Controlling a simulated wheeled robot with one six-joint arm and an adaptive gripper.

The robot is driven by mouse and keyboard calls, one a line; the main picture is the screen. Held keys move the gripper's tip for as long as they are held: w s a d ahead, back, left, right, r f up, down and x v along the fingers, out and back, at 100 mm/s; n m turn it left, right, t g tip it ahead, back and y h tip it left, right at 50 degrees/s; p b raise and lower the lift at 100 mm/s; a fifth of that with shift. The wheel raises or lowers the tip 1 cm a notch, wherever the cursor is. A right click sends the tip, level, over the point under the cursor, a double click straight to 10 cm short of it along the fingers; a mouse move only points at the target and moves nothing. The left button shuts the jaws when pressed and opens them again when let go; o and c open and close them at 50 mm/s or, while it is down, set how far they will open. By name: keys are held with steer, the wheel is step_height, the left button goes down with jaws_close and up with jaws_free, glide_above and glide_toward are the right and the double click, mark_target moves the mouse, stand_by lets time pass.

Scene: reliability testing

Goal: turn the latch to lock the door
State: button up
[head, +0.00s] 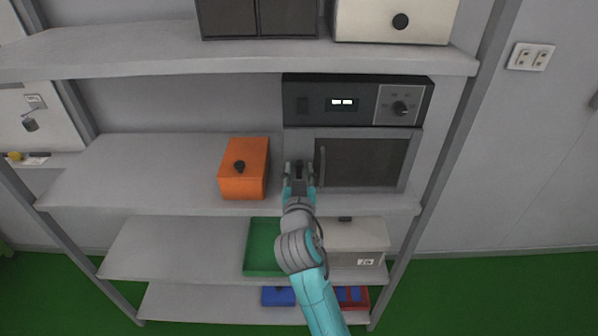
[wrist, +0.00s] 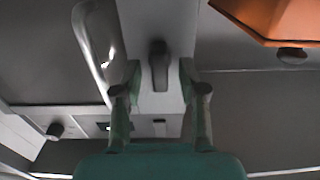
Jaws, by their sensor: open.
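The appliance door (head: 360,163) is a dark panel in a grey frame and looks shut, with a curved handle (head: 322,165) on its left side. The handle also shows in the wrist view (wrist: 97,45). The latch (wrist: 158,62) is a small dark lever on the grey strip left of the door. In the wrist view it stands lengthwise, in line with my fingers. My gripper (head: 299,173) is open in front of the strip. In the wrist view its fingertips (wrist: 159,78) are on either side of the latch, with a gap visible on both sides. Contact cannot be seen.
An orange box (head: 240,172) with a dark knob stands left of the latch on the same shelf. A black control panel (head: 357,101) sits above the door. A green tray (head: 262,247) and a pale box (head: 352,240) are on the shelf below. The shelf's left part is clear.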

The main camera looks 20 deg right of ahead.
steer(key=shift+w, duration=0.1)
jaws_close()
steer(key=shift+m, duration=0.3)
steer(key=m, duration=0.3)
steer(key=shift+d+m, duration=0.1)
steer(key=shift+m, duration=0.2)
steer(key=m, duration=0.4)
steer(key=shift+d+f+m, duration=0.1)
steer(key=shift+m, duration=0.2)
steer(key=m, duration=0.9)
steer(key=shift+f, duration=0.2)
